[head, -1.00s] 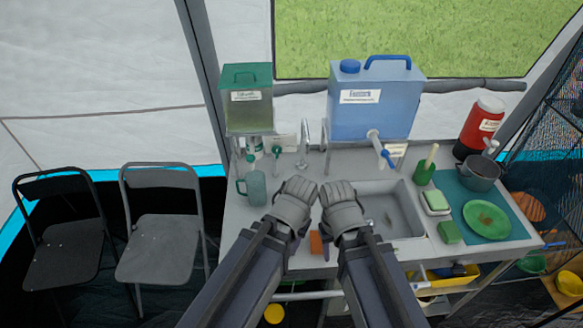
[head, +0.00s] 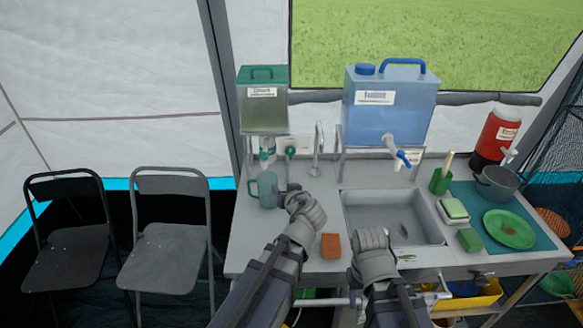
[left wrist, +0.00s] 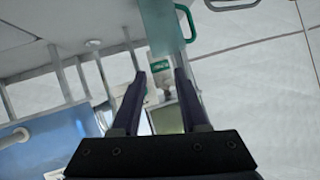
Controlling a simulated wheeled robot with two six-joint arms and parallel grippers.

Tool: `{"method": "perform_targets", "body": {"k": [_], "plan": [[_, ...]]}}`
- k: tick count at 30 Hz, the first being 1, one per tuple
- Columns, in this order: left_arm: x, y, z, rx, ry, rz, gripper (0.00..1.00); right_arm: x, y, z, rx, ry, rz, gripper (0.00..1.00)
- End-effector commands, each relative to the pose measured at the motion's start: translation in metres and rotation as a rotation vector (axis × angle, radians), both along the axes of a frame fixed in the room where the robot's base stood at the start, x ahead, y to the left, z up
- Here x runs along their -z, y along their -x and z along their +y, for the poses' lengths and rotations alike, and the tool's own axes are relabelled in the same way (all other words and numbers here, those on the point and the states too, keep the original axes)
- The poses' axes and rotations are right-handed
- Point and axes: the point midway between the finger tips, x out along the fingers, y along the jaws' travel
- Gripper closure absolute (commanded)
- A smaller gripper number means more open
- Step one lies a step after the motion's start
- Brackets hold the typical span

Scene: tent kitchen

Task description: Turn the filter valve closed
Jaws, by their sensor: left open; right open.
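The green-tinted filter tank (head: 263,108) with a green lid stands raised at the back left of the counter. A green-handled valve (head: 290,151) shows below it; its exact setting is too small to tell. My left gripper (head: 293,190) is in front of and below the valve, apart from it, beside the grey-green pitcher (head: 266,190). In the left wrist view its jaws (left wrist: 158,78) are open and empty, with a green-and-white label (left wrist: 160,66) beyond them. My right gripper (head: 370,240) is open near the sink's front left corner, holding nothing I can see.
A blue water canister (head: 388,110) with a blue-handled tap (head: 403,157) stands over the sink (head: 395,215). A metal faucet (head: 318,148) stands between the tanks. An orange sponge (head: 331,245) lies at the front edge. Dishes fill the right side.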

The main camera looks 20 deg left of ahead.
Motion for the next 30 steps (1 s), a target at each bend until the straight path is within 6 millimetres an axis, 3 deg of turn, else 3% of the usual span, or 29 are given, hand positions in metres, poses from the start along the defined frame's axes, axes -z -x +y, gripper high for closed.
{"method": "perform_targets", "body": {"k": [1, 3, 9, 23, 30], "plan": [[0.008, -0.014, 0.006, 0.008, -0.008, -0.086, 0.56, 0.023, 0.000, 0.000, 0.000, 0.000, 0.000, 0.50], [0.001, -0.032, 0.011, 0.042, -0.017, -0.220, 0.56, 0.041, 0.000, 0.000, 0.000, 0.000, 0.000, 0.50], [-0.012, -0.063, 0.004, 0.188, -0.007, -0.441, 0.56, 0.072, 0.000, 0.000, 0.000, 0.000, 0.000, 0.50], [-0.017, -0.077, -0.003, 0.263, 0.010, -0.494, 0.56, 0.077, 0.000, 0.000, 0.000, 0.000, 0.000, 0.50], [-0.017, -0.104, 0.005, 0.261, 0.010, -0.493, 0.56, 0.077, 0.000, 0.000, 0.000, 0.000, 0.000, 0.50]]}}
